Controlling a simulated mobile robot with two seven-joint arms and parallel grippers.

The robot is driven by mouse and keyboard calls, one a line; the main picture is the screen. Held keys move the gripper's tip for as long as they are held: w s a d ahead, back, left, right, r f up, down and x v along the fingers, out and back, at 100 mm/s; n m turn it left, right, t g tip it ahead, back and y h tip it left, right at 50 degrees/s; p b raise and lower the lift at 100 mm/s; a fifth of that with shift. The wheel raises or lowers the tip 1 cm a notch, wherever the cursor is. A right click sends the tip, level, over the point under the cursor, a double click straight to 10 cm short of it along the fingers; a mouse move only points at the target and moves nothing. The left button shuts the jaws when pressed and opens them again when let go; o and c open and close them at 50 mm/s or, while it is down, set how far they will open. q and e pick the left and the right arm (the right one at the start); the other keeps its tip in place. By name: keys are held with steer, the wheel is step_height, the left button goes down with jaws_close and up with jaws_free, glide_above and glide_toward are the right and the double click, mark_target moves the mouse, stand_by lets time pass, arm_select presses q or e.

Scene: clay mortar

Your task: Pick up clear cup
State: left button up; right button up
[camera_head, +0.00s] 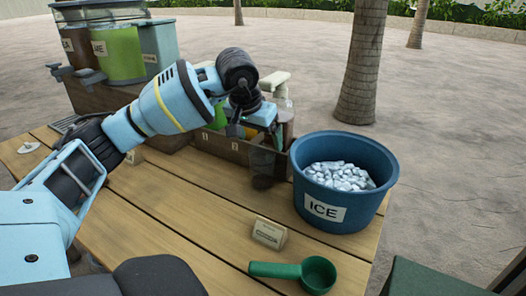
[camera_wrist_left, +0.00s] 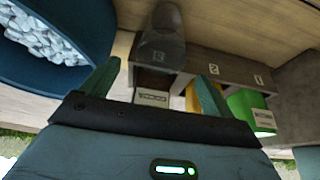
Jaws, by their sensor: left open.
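The clear cup (camera_head: 263,166) is a see-through, greyish cup on the wooden table, in front of the wooden box and left of the ice bucket. In the left wrist view the clear cup (camera_wrist_left: 162,48) shows beyond my fingertips, roughly centred between them. My left gripper (camera_head: 262,118) is above and behind the cup, partly hidden by its own wrist. In the left wrist view my left gripper (camera_wrist_left: 155,88) is open, with its fingers apart and nothing held. My right gripper is not seen.
A blue ice bucket (camera_head: 375,208) stands close to the cup's right. A compartmented wooden box (camera_head: 225,147) is behind it. A small label card (camera_head: 268,233) and a green scoop (camera_head: 315,274) lie in front. Drink dispensers (camera_head: 122,55) stand back left. The left-middle tabletop (camera_head: 165,205) is clear.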

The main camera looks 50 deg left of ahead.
mark_target(262, 150)
arm_select(q)
steer(key=shift+s+b+x, duration=0.2)
steer(key=shift+b+x, duration=0.35)
steer(key=shift+x, duration=2.7)
steer(key=shift+f, duration=0.1)
steer(key=c, duration=1.5)
steer(key=shift+r, duration=0.5)
steer(key=s+r, duration=0.1)
steer(key=s, duration=0.4)
steer(key=s+d+r, duration=0.1)
steer(key=s, duration=0.4)
steer(key=s+d+r, duration=0.1)
steer(key=s+r, duration=0.1)
steer(key=s, duration=0.4)
steer(key=shift+d, duration=0.15)
